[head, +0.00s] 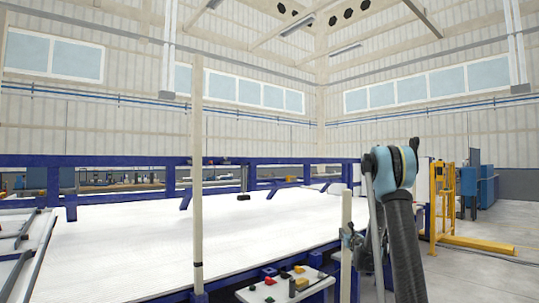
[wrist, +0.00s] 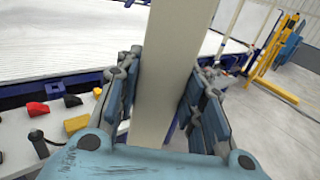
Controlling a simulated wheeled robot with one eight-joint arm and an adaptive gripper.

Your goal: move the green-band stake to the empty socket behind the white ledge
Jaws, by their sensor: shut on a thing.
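My gripper (head: 350,240) is shut on a pale cream stake (head: 346,212) at the right end of the white ledge. In the wrist view the stake (wrist: 172,70) passes between both finger pads (wrist: 165,105), upright or nearly so. No green band shows on its visible part; its lower end is hidden. Another, taller cream stake (head: 196,150) stands upright left of it at the ledge's front, with a dark band low down whose colour I cannot make out. A blue holder (head: 199,297) is at its foot. The white ledge (head: 120,245) is wide and flat. I cannot make out an empty socket.
A pale control panel (head: 312,292) with red, yellow and black buttons stands between the two stakes, close left of my gripper. A blue frame (head: 120,161) runs along the ledge's back. A yellow stand (head: 440,200) is at the right, with open floor (head: 480,275) before it.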

